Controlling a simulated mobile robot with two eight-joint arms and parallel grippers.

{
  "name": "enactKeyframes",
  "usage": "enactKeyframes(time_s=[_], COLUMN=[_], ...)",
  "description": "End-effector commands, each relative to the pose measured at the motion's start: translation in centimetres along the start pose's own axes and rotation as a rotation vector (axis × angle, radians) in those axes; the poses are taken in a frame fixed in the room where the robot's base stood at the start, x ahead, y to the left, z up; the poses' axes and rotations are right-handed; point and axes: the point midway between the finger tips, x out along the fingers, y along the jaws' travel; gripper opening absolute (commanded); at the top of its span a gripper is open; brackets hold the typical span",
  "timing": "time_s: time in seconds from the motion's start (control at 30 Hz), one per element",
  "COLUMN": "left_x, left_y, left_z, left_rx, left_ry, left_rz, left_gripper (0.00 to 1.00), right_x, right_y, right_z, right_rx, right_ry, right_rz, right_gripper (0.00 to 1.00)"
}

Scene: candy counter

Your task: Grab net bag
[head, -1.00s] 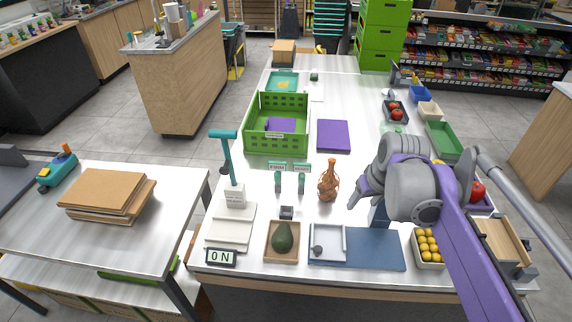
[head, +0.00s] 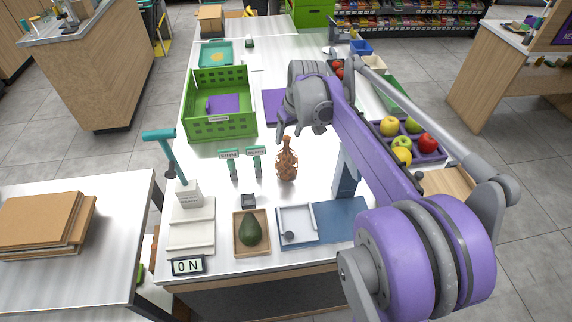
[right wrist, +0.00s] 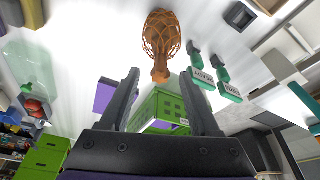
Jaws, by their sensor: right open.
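The net bag (head: 287,165) is an orange-brown mesh bag with a narrow neck, standing upright on the white counter. In the right wrist view the net bag (right wrist: 162,38) shows upside down, its neck pointing at the gap between my fingers. My right gripper (head: 284,126) is just above and behind the bag in the head view, partly hidden by its own wrist. In the right wrist view the two dark fingers of the right gripper (right wrist: 161,82) are spread apart, with nothing held between them. My left gripper is not in view.
Two teal-green tags (head: 256,162) stand left of the bag. A green crate (head: 218,128) is further back left. An avocado (head: 250,229) in a wooden tray and a blue mat (head: 345,232) are in front. A fruit tray (head: 430,155) is at the right.

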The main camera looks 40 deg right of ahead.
Motion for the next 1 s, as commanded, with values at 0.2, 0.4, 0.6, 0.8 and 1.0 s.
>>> enactKeyframes(time_s=[0.2,0.4,0.6,0.8,1.0], left_x=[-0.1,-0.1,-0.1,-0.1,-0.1], left_y=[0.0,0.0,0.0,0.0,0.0], left_z=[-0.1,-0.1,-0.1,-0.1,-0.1], left_rx=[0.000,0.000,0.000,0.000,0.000], left_ry=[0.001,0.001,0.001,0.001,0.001], left_rz=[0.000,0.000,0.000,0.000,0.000], left_gripper=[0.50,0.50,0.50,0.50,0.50], right_x=[3.4,4.3,4.2,4.2,4.2], right_y=[-0.1,-0.1,-0.1,-0.1,-0.1], right_z=[0.1,0.2,0.1,0.1,0.1], right_rx=[-0.002,-0.001,-0.001,-0.001,0.000], right_ry=[0.000,0.001,0.001,0.001,0.001], right_rz=[0.000,0.000,0.000,0.000,0.000], right_gripper=[0.63,0.63,0.52,0.16,0.00])
